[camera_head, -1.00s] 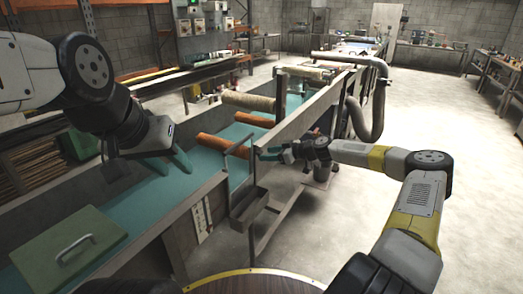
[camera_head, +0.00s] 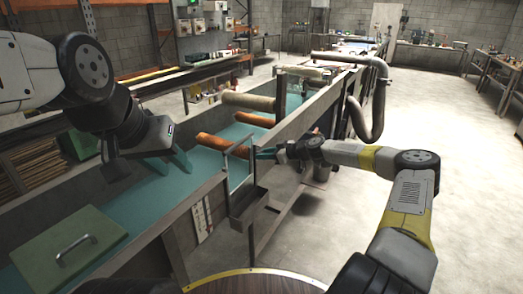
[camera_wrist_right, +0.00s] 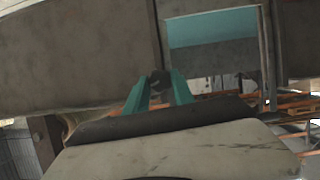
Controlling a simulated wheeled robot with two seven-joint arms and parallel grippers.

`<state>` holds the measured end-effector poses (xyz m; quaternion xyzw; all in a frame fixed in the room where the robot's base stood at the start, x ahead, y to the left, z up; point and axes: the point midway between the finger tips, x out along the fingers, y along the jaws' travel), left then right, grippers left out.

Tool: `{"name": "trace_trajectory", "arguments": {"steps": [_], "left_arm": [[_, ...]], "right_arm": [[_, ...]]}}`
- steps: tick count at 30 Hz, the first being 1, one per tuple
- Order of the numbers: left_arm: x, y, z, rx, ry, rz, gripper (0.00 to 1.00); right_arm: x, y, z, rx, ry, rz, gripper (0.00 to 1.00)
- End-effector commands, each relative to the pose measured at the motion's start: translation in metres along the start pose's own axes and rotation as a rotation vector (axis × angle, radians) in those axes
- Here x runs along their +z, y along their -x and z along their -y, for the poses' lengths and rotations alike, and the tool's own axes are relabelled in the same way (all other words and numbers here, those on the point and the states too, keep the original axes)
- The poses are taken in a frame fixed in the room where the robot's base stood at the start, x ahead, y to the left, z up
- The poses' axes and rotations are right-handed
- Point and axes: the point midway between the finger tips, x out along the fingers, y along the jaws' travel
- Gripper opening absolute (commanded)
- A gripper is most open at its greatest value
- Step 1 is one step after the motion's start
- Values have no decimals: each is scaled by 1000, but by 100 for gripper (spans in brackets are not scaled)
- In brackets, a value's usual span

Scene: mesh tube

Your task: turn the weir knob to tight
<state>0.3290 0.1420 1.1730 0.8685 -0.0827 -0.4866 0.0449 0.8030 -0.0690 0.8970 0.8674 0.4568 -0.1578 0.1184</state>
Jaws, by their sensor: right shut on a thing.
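The weir knob (camera_wrist_right: 158,79) shows in the right wrist view as a small dark piece between the teal fingers of my right gripper (camera_wrist_right: 158,92). The fingers are shut on it, against the grey side wall. In the head view my right gripper (camera_head: 264,154) is at the outer side of the trough, beside the thin metal weir frame (camera_head: 228,165), and the knob cannot be made out there. Whether the knob is tight cannot be told. My left gripper (camera_head: 168,166) hangs over the teal trough bed, with its fingers apart and empty.
Orange rollers (camera_head: 213,142) and a pale roller (camera_head: 248,102) cross the trough. A small grey box (camera_head: 248,207) hangs on its outer wall. A green lid (camera_head: 68,250) with a handle lies at the near left. The concrete floor at right is open.

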Motion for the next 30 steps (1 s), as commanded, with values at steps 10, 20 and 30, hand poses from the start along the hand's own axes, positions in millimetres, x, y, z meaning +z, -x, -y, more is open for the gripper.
{"name": "trace_trajectory", "arguments": {"steps": [10, 20, 30], "left_arm": [[0, 0, 0, 0, 0, 0, 36], [0, 0, 0, 0, 0, 0, 36], [0, 0, 0, 0, 0, 0, 36]], "right_arm": [[0, 0, -2, -55, -135, 0, 0], [0, 0, -4, -150, -363, 1, 0], [1, 0, -5, -216, -526, 0, 0]]}}
